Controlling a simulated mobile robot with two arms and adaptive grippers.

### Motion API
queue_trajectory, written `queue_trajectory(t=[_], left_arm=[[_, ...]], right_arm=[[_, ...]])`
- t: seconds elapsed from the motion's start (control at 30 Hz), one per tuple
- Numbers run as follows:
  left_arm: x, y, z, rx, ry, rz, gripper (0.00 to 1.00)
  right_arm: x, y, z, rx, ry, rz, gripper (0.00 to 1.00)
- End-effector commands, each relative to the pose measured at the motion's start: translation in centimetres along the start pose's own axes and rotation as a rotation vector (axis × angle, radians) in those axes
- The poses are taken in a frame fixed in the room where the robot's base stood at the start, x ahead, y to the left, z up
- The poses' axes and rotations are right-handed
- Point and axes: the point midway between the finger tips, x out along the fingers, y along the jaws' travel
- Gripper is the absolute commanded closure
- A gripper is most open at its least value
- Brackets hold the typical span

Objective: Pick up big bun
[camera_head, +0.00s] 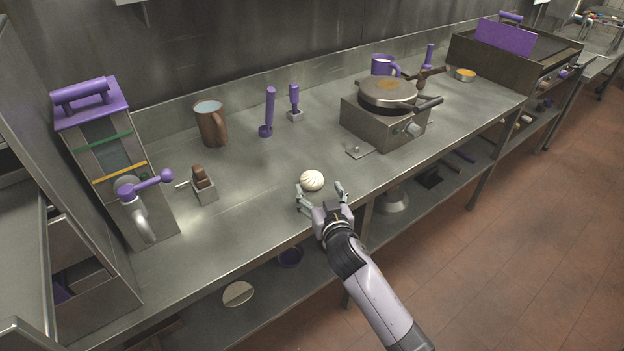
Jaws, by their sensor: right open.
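The big bun (312,180) is a round, cream-white bun with swirled ridges. It sits on the steel counter near the front edge, in the middle of the head view. My right gripper (321,190) is open at the counter's front edge, its two fingers spread, one at the left and one at the right of the bun's near side. The bun appears just beyond the palm, partly between the fingertips; I cannot tell whether a finger touches it. My left gripper is not in view.
A purple-topped dispenser (110,160) stands at the left. A brown jug (210,124), purple-handled tools (269,112) and a small block holder (203,187) stand behind and left. A waffle iron (385,115) is at the right. The counter (250,215) left of the bun is clear.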

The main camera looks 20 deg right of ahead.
Motion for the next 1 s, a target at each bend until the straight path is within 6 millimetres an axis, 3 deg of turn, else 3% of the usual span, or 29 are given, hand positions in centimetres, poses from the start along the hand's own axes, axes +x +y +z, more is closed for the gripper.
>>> queue_trajectory(t=[0.3,0.63,1.0], left_arm=[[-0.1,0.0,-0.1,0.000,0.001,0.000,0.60],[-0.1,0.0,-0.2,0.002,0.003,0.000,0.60],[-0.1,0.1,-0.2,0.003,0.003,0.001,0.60]], right_arm=[[4.2,-0.2,0.1,-0.001,0.000,0.001,0.28],[4.8,-0.2,0.1,-0.001,0.000,-0.001,0.28],[4.7,-0.2,0.1,-0.001,0.000,0.000,0.53]])
